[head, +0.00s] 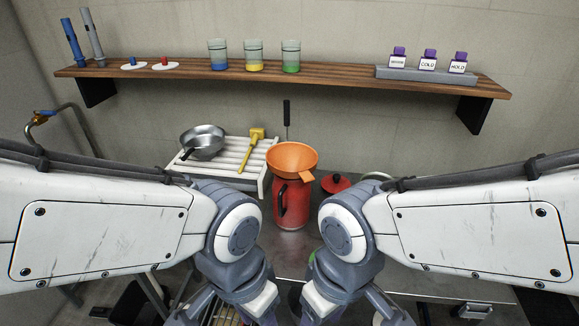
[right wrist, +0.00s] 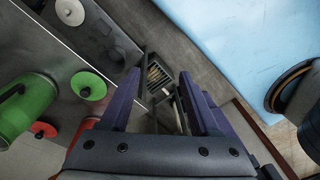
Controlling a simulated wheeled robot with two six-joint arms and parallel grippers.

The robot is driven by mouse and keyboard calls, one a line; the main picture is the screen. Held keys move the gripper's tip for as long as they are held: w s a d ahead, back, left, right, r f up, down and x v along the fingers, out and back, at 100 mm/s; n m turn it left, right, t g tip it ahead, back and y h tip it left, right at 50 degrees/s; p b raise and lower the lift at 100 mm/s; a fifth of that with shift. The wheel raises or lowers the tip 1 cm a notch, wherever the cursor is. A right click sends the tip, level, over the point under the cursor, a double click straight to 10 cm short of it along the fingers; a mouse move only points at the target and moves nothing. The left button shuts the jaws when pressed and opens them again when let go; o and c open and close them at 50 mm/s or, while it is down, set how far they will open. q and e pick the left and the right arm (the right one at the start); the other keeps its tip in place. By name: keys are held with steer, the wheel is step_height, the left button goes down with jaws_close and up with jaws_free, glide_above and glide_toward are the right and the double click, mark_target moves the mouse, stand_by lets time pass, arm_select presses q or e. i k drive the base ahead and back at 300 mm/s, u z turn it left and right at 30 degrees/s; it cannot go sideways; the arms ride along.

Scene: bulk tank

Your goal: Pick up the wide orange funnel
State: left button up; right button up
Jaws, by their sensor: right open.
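The wide orange funnel (head: 292,158) sits in the top of a red jug (head: 291,204) with a handle, on the metal counter (head: 450,228). Its spout is hidden inside the jug. In the right wrist view my right gripper (right wrist: 160,95) is open with nothing between its fingers, over the floor beyond the counter edge. The funnel does not show in that view. In the head view both my arms reach down out of the bottom of the picture, on either side of the jug, and my left gripper is not seen.
A white rack (head: 226,155) behind holds a steel pan (head: 202,140) and a yellow tool (head: 252,146). A red lid (head: 336,183) lies right of the jug. A wall shelf (head: 330,76) holds beakers and bottles. A green jug (right wrist: 14,112) shows in the wrist view.

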mark_target(288, 160)
steer(key=z, duration=0.5)
steer(key=k, duration=1.1)
steer(key=u, duration=0.75)
steer(key=i, duration=1.4)
